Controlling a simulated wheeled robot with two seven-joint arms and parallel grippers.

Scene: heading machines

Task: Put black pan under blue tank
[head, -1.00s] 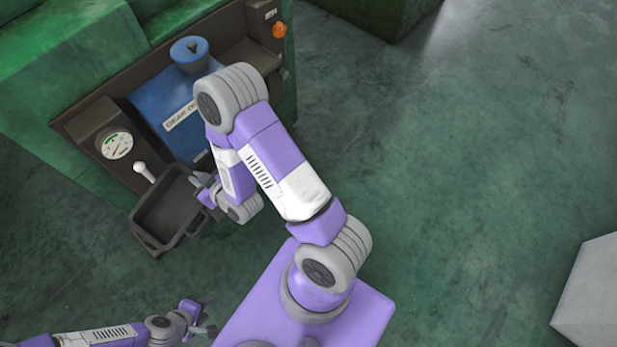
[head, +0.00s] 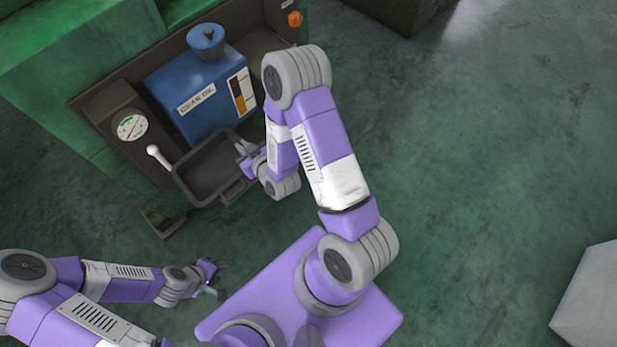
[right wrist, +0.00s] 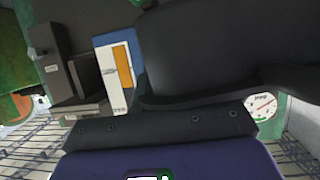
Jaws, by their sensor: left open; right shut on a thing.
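The black pan (head: 207,172) is an empty, shallow dark tray just in front of the machine, at the lower front edge of the blue tank (head: 190,98). My right gripper (head: 246,153) is shut on the pan's right side. In the right wrist view the pan (right wrist: 210,50) fills much of the picture, and the tank's gauge side (right wrist: 118,62) shows beside it. The head view does not show clearly how far the pan reaches beneath the tank. My left gripper (head: 217,280) is open and empty, low and apart from the pan.
A round dial (head: 132,127) and a white-knobbed lever (head: 155,152) sit left of the tank, the lever close to the pan's left edge. An orange knob (head: 294,19) is at the upper right. A pale box (head: 590,300) stands far right. Open floor lies between.

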